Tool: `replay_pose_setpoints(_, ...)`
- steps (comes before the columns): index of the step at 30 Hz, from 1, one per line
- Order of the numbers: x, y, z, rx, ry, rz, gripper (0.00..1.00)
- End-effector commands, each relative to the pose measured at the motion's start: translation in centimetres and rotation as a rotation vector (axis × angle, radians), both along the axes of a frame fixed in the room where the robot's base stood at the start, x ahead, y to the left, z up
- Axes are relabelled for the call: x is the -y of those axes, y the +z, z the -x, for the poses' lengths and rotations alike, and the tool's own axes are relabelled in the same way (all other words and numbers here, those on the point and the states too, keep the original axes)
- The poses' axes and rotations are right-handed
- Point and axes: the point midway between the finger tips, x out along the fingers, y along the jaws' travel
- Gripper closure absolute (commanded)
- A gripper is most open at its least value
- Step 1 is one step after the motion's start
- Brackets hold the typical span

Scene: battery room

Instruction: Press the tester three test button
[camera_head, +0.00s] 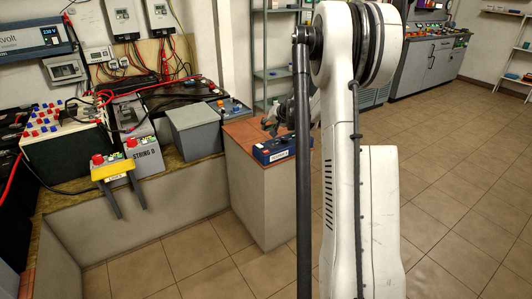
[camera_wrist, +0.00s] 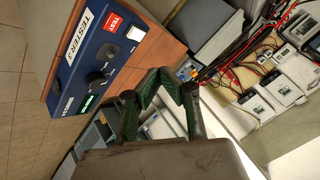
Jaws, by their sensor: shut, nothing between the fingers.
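My gripper (camera_wrist: 166,80) is shut and empty, with dark green fingers. In the wrist view it appears to the right of the tester, apart from the button. In the head view my gripper (camera_head: 270,124) is small and partly hidden.
A grey box (camera_head: 194,131) stands left of the counter (camera_head: 245,129). Wall-mounted devices hang behind. The tiled floor at right is clear, with cabinets (camera_head: 428,68) at the back.

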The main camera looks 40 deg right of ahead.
Motion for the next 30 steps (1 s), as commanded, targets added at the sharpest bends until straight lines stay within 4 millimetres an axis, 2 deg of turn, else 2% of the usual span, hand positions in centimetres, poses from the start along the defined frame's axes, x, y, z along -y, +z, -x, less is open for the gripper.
replay_pose_setpoints(8, 0.0, -2.4, 0.0, 0.000, 0.000, 0.000, 1.00)
replay_pose_setpoints(21, 0.0, -7.8, 0.0, 0.000, 0.000, 0.000, 1.00)
replay_pose_setpoints(30, 0.0, -8.6, 0.0, 0.000, 0.000, 0.000, 1.00)
